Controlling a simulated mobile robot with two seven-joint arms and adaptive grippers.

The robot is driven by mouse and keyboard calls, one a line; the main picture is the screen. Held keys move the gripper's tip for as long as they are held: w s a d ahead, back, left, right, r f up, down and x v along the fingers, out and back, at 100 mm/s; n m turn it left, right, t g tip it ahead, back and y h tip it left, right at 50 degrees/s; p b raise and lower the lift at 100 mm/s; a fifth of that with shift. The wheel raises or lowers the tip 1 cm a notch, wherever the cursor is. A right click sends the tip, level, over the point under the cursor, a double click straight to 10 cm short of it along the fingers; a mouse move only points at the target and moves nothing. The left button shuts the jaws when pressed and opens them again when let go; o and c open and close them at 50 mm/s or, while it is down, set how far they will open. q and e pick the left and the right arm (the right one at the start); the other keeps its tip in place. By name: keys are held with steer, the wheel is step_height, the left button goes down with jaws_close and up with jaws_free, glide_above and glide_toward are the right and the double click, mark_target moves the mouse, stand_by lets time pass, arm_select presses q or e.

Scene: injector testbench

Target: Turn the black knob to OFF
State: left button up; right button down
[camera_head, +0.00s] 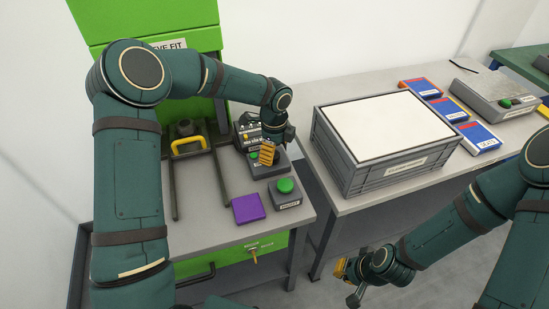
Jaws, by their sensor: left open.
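My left gripper (268,153) is open, with its yellow-orange fingers pointing down over a small grey control box (261,171) on the green bench. It covers part of that box, and a bit of green shows beside the fingers. Behind it stands a dark panel box (246,131) with small light markings. I cannot make out the black knob; it is too small or hidden by the gripper. My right gripper (343,270) hangs low in front of the tables, away from the controls; its fingers are too unclear to tell open from shut.
A grey box with a green button (286,188) and a purple block (248,208) sit at the bench's front. A yellow handle (188,145) is at left. A grey crate with a white top (384,126) and several blue-red boxes (479,136) stand on the right table.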

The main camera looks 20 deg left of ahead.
arm_select(q)
steer(key=shift+f, duration=1.35)
steer(key=c, duration=1.2)
